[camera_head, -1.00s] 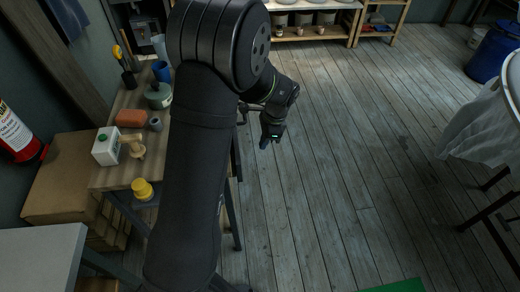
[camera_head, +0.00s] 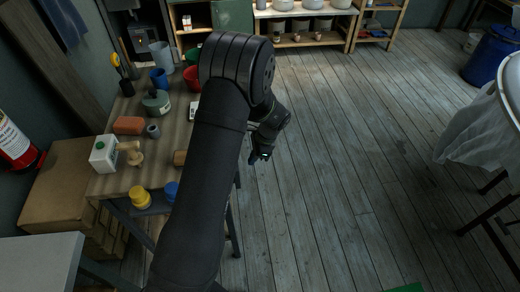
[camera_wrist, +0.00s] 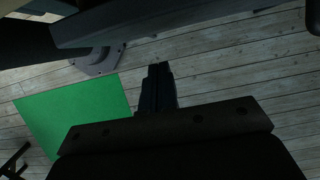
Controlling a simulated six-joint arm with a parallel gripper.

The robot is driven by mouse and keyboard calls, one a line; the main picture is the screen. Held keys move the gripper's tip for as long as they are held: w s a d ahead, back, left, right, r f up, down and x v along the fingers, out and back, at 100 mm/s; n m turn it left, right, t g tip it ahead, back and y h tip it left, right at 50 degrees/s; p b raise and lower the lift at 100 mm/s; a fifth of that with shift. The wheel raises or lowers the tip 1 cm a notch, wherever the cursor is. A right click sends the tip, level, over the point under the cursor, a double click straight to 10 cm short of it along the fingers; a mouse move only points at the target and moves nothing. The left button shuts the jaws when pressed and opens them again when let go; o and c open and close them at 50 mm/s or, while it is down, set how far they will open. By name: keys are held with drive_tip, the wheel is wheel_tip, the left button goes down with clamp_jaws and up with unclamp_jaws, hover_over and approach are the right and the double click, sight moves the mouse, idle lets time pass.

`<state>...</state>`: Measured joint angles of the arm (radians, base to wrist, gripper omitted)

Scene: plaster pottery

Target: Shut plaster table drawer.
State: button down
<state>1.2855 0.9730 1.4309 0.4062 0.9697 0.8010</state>
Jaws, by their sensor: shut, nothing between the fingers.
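The plaster table (camera_head: 105,188) stands on the left in the head view, with its wooden top partly covered by my arm. My gripper (camera_head: 258,158) is just right of the table's right side, low over the floor and pointing down. In the wrist view my gripper (camera_wrist: 158,68) has its dark fingers shut together with nothing between them. A dark beam and pale board edge cross the top of that view; I cannot tell whether they belong to the drawer.
On the table are a green-capped white carton (camera_head: 103,153), a brick-coloured block (camera_head: 129,125), a red bowl (camera_head: 192,77) and a blue cup (camera_head: 159,77). A green mat (camera_wrist: 75,112) lies on open floor.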

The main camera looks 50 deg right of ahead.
drive_tip(key=shift+w+a+r, duration=0.15)
drive_tip(key=shift+w+a, duration=0.9)
drive_tip(key=shift+w+a, duration=0.95)
drive_tip(key=shift+w, duration=0.05)
drive_tip(key=shift+s+d, duration=0.1)
drive_tip(key=s+d+r, duration=0.5)
drive_tip(key=r, duration=0.4)
drive_tip(key=shift+s+d+r, duration=0.15)
drive_tip(key=shift+s+r, duration=0.05)
drive_tip(key=shift+f, duration=0.1)
